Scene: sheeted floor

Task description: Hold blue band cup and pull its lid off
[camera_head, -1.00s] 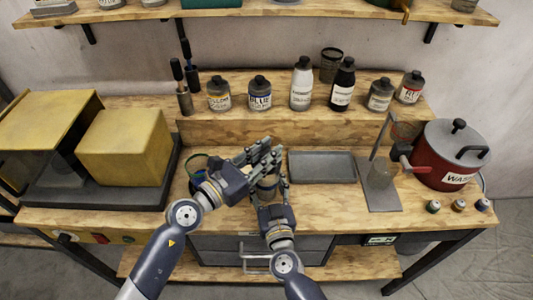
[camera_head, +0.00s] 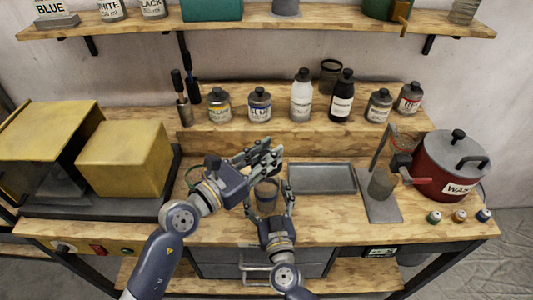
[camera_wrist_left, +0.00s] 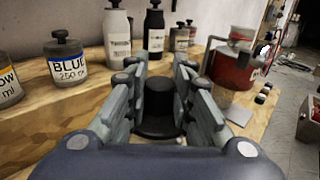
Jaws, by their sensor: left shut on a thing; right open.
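A small grey cup (camera_head: 266,196) stands on the bench in the head view, its open top showing; I cannot make out its band colour. My right gripper (camera_head: 269,205) is open, with a finger on either side of the cup; I cannot tell whether they touch it. My left gripper (camera_head: 265,158) is above and behind the cup, shut on a dark lid. In the left wrist view the black lid (camera_wrist_left: 158,128) shows its round knob between the fingers of the left gripper (camera_wrist_left: 158,85). The lid is mostly hidden in the head view.
A grey tray (camera_head: 322,178) lies right of the cup. A clear beaker (camera_head: 381,185) and a red waste pot (camera_head: 450,170) stand further right. Labelled bottles, such as the blue one (camera_head: 260,104), line the raised ledge behind. A yellow box (camera_head: 122,160) is at left.

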